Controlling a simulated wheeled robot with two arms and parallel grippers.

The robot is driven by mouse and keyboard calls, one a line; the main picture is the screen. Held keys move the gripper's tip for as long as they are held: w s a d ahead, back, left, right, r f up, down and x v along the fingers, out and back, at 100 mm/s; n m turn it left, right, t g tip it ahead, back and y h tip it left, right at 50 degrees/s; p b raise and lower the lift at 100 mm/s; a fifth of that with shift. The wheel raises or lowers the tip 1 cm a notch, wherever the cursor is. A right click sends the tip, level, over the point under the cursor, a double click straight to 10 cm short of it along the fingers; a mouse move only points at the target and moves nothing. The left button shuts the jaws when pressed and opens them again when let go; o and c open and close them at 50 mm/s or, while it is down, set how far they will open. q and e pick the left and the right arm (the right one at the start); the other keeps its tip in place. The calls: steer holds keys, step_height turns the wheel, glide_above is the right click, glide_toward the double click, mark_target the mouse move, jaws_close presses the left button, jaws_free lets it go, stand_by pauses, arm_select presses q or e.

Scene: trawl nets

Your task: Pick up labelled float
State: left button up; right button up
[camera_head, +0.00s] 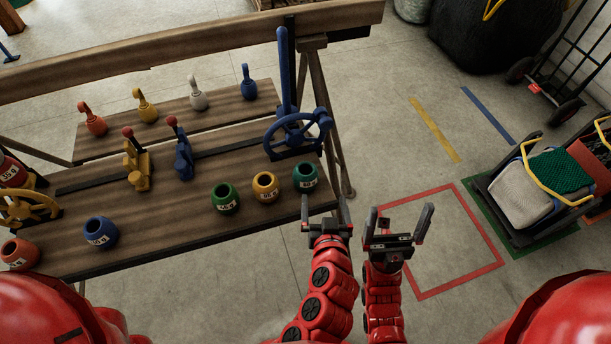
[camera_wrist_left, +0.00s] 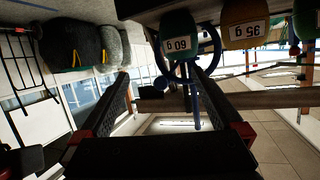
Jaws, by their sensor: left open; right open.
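Several round labelled floats sit on the wooden bench (camera_head: 165,215). At its right end are a teal float (camera_head: 305,173), a yellow float (camera_head: 265,182) and a green float (camera_head: 224,192); a blue float (camera_head: 100,229) and an orange float (camera_head: 18,249) are at the left. My left gripper (camera_head: 325,207) is open and empty at the bench's right front corner, just nearer than the teal float. The left wrist view shows the teal float (camera_wrist_left: 181,38) upside down beyond the fingertips, closer to the right finger. My right gripper (camera_head: 401,217) is open and empty over the floor, right of the bench.
A blue wheel (camera_head: 297,133) with a tall blue lever (camera_head: 284,65) stands behind the teal float. Smaller knobbed levers and a back row of coloured pin shapes are further left. A loaded cart (camera_head: 535,190) stands right. The red-taped floor square (camera_head: 445,240) is empty.

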arm_select(q)
steer(key=s+a+n+y, duration=0.1)
steer(key=a, duration=0.1)
steer(key=p, duration=0.4)
glide_toward(305, 173)
steer(key=shift+n+g+y, duration=0.3)
steer(key=shift+g+y, duration=0.1)
steer(key=w, duration=0.4)
steer(key=shift+w+a+f, duration=0.1)
steer(key=shift+a+f, duration=0.05)
steer(key=shift+a, duration=0.05)
steer(key=shift+w+f, duration=0.35)
steer(key=shift+w, duration=0.15)
steer(key=shift+w+a+p, duration=0.1)
steer(key=shift+w+p, duration=0.25)
steer(key=p+x, duration=0.1)
steer(key=x, duration=0.3)
steer(key=shift+s+f+p, duration=0.1)
steer(key=shift+f+p, duration=0.15)
steer(key=shift+p, duration=0.1)
steer(key=shift+w+f, duration=0.15)
steer(key=shift+w, duration=0.15)
steer(key=c, duration=1.2)
